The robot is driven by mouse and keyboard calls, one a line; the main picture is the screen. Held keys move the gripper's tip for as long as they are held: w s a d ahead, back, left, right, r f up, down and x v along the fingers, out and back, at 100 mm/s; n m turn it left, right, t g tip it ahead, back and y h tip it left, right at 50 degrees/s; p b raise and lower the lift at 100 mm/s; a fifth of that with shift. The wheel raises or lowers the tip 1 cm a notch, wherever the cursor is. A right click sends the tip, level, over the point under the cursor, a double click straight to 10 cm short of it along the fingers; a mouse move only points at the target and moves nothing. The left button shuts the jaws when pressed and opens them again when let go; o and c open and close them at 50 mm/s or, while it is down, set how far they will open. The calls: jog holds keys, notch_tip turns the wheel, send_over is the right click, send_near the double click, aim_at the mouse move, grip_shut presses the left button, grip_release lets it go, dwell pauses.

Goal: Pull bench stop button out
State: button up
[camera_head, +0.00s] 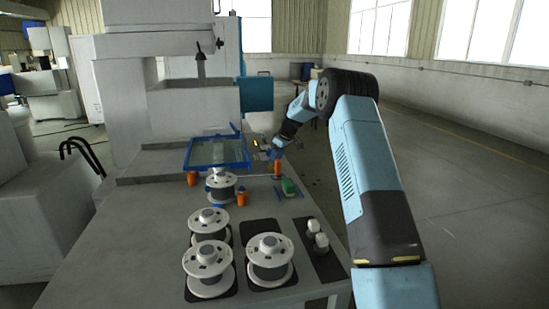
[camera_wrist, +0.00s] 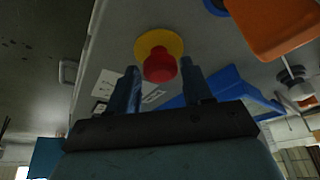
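The red stop button (camera_wrist: 160,68) sits on a round yellow base (camera_wrist: 150,42) on the grey bench surface in the wrist view. My gripper (camera_wrist: 163,72) is open, and its two dark blue fingers stand apart. The button appears between the fingertips, with a visible gap on each side. I cannot tell how far the fingertips reach along the button. In the head view my gripper (camera_head: 273,150) is low over the far right edge of the bench. A small yellow spot (camera_head: 256,142) shows near it there, but the red button cannot be made out.
An orange item (camera_head: 277,168) stands close to my gripper; an orange item also fills the upper right of the wrist view (camera_wrist: 275,22). A blue-framed tray (camera_head: 217,153) is to the left. Several wire spools (camera_head: 208,262) and a green item (camera_head: 289,187) are nearer on the bench.

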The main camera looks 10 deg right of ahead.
grip_shut()
jog(key=shift+r, duration=0.7)
jog(key=shift+o, duration=1.7)
grip_release()
jog(key=v, duration=1.3)
jog(key=shift+r, duration=0.25)
jog(key=shift+s+d, duration=0.1)
